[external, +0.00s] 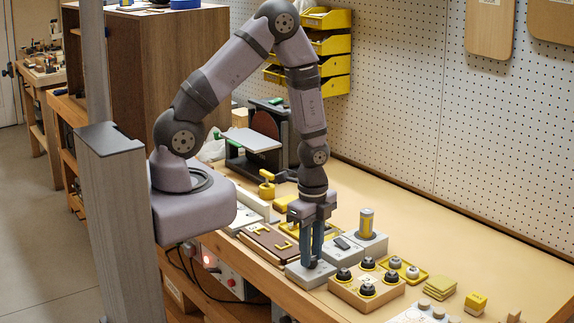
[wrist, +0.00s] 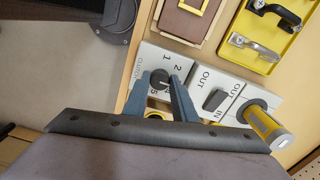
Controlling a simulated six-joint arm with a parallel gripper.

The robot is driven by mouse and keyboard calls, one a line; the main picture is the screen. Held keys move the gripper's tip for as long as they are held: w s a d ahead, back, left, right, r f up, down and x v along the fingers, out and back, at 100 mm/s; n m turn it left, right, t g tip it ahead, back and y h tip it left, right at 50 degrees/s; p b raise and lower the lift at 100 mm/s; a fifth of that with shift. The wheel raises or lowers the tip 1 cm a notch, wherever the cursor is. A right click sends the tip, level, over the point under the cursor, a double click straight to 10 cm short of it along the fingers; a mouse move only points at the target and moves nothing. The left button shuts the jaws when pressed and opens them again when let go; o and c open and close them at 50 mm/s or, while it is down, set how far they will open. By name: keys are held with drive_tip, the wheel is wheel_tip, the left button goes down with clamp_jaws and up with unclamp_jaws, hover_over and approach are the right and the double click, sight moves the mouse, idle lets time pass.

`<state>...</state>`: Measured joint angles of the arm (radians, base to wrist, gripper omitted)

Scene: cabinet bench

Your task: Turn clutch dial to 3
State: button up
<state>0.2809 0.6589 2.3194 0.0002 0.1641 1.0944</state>
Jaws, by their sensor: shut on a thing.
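The clutch dial (wrist: 159,79) is a dark round knob on a pale grey plate. The plate (external: 303,277) is at the bench's front edge in the external view. My gripper (external: 313,262) points straight down over the plate. In the wrist view my gripper (wrist: 167,78) has its two blue-grey fingers on either side of the knob, shut on it. I cannot tell exactly which number the knob points to.
Right of the dial plate is a grey OUT/IN switch plate (wrist: 209,84) with a dark rocker. Beyond it stands a yellow cylinder (external: 366,222) on a grey block. A wooden box of black knobs (external: 360,299) sits close to my gripper's right.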

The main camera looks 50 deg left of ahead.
drive_tip(key=o, duration=1)
drive_tip(key=shift+o, duration=0.2)
drive_tip(key=shift+r, duration=0.1)
drive_tip(key=shift+r+b, duration=0.6)
drive_tip(key=shift+r, duration=3)
